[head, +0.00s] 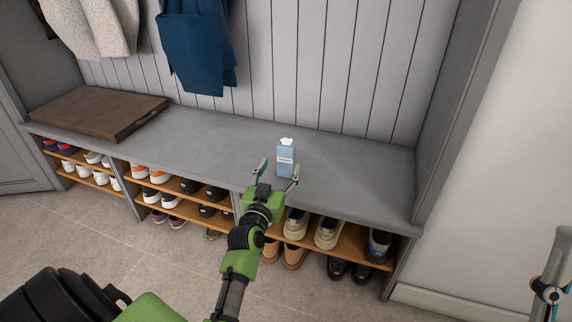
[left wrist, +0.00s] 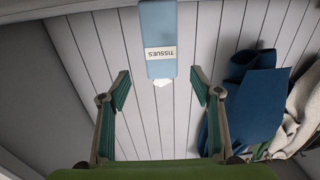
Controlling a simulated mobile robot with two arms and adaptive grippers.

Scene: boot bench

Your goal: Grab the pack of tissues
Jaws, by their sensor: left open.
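The pack of tissues (head: 286,153) is a small upright light-blue box with a white label and a white tissue at its top, standing on the grey bench. It also shows in the left wrist view (left wrist: 158,25), upside down, its label reading TISSUES. My left gripper (head: 280,171) is open at the bench's front edge, just in front of the pack. In the left wrist view, its fingers (left wrist: 160,78) are spread on either side of the pack's line, with nothing between them. Part of my right gripper (head: 548,287) shows at the right edge; its jaw state is unclear.
The grey bench top (head: 215,138) is clear around the pack. A brown tray (head: 98,112) lies at its left end. Shoes fill the shelves below. A blue garment (head: 197,50) and a light fleece (head: 92,25) hang behind. A side panel (head: 445,130) closes the bench's right end.

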